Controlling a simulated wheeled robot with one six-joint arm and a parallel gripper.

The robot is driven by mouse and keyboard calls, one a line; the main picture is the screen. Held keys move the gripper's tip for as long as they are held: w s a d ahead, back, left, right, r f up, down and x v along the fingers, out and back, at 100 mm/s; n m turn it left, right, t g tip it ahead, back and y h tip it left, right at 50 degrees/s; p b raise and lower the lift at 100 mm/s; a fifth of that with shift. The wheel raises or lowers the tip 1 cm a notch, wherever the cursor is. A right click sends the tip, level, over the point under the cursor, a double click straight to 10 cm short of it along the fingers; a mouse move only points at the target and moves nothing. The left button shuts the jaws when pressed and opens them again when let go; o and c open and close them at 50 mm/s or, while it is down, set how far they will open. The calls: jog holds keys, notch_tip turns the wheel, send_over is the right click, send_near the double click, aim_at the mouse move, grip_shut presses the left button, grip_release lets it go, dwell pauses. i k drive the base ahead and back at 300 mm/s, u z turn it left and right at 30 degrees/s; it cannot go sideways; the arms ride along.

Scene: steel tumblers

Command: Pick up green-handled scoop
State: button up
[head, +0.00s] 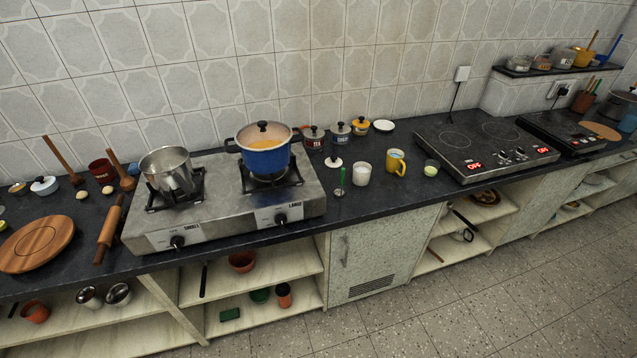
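The green-handled scoop (341,180) is on the dark countertop, just right of the gas stove. Its green handle points up and its small metal end rests low on the counter near the front edge. A white cup (361,174) stands close to its right, and a small white lid with a dark knob (333,163) lies just behind it. Nothing covers the scoop. My gripper is not in the head view.
The steel gas stove (230,205) left of the scoop carries a steel pot (167,168) and a blue pot (265,158). Open shelves (245,285) lie below. The tiled floor (500,300) in front is clear.

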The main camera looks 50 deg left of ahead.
aim_at(338, 192)
jog(key=u, duration=0.95)
jog(key=i, duration=1.1)
jog(key=u, duration=1.5)
jog(key=i, duration=0.35)
jog(key=u, duration=0.1)
